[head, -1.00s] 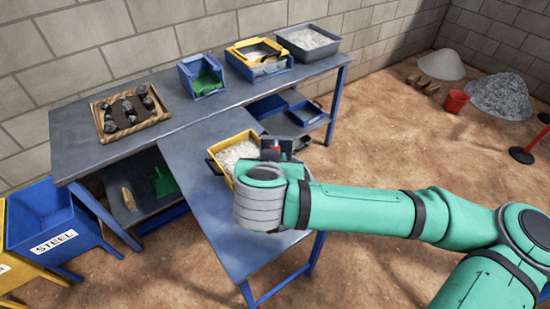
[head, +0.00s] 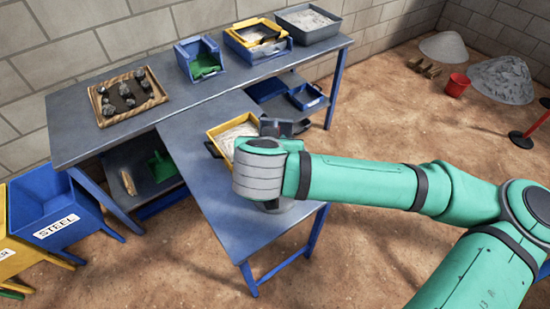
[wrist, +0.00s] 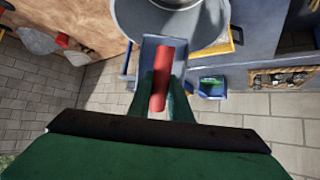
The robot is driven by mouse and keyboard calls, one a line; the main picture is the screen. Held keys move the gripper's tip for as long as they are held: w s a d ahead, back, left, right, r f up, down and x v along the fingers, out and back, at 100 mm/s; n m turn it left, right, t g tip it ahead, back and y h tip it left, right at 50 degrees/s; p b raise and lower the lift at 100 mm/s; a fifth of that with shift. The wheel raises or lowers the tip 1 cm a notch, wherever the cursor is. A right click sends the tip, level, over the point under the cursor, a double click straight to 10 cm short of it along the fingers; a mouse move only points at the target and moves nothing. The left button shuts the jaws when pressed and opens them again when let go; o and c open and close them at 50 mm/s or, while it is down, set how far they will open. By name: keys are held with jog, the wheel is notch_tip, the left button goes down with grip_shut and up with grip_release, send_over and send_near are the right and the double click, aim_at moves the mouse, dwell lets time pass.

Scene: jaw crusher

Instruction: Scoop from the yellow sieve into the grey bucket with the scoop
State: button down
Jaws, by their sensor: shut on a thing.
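My gripper (wrist: 161,92) is shut on the red handle of the scoop (wrist: 161,50); its grey pan shows beyond the handle in the wrist view. A round grey vessel, apparently the grey bucket (wrist: 133,22), is beyond the scoop in the wrist view. Its rim (head: 287,208) shows partly below my wrist. I cannot tell what the scoop holds.
On the back table stand a rock tray (head: 152,88), a blue bin (head: 187,63) with a green thing, another yellow-framed sieve (head: 232,42) and a grey tray of gravel (head: 335,32). Blue steel bin (head: 75,210) stands left. The front table's near-left part is clear.

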jog(key=shift+w+r+g, duration=0.15)
jog(key=shift+r+g, duration=0.3)
jog(key=shift+g, duration=0.15)
jog(key=shift+r+g, duration=0.2)
jog(key=shift+g, duration=0.1)
notch_tip(320, 180, up, 2)
jog(key=g, duration=0.4)
jog(key=shift+r, duration=0.2)
jog(key=r+g, duration=0.1)
jog(key=g, duration=0.1)
jog(key=r+g, duration=0.1)
jog(key=g, duration=0.1)
jog(key=r+g, duration=0.1)
jog(key=g, duration=0.1)
jog(key=shift+s+y, duration=0.25)
jog(key=shift+y, duration=0.15)
jog(key=shift+w, duration=0.1)
